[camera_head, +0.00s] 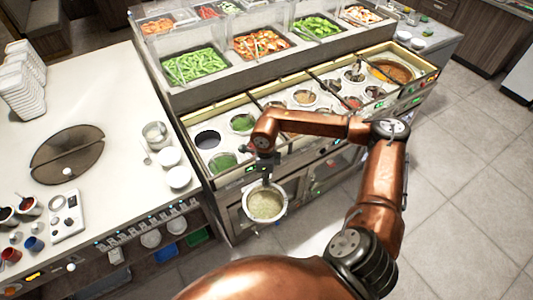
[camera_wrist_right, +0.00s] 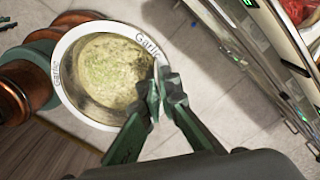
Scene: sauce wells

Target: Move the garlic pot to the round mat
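The garlic pot (camera_head: 265,203) is a round pot with a white rim and pale green-beige contents. It hangs in front of the sauce well counter, above the floor. In the right wrist view, "Garlic" is lettered on the rim of the pot (camera_wrist_right: 112,78). My right gripper (camera_head: 267,184) is shut on the pot's rim; its fingers (camera_wrist_right: 160,92) pinch the rim at the right side in the wrist view. A dark brown round disc with a line across it, apparently the round mat (camera_head: 60,140), lies on the left white counter. My left gripper is not in view.
An empty dark well (camera_head: 207,139) is at the left end of the sauce well counter (camera_head: 196,122). White bowls (camera_head: 178,177) and a metal pot (camera_head: 155,134) stand near the left counter's right edge. A control panel (camera_head: 67,217) and small cups are in front of the disc.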

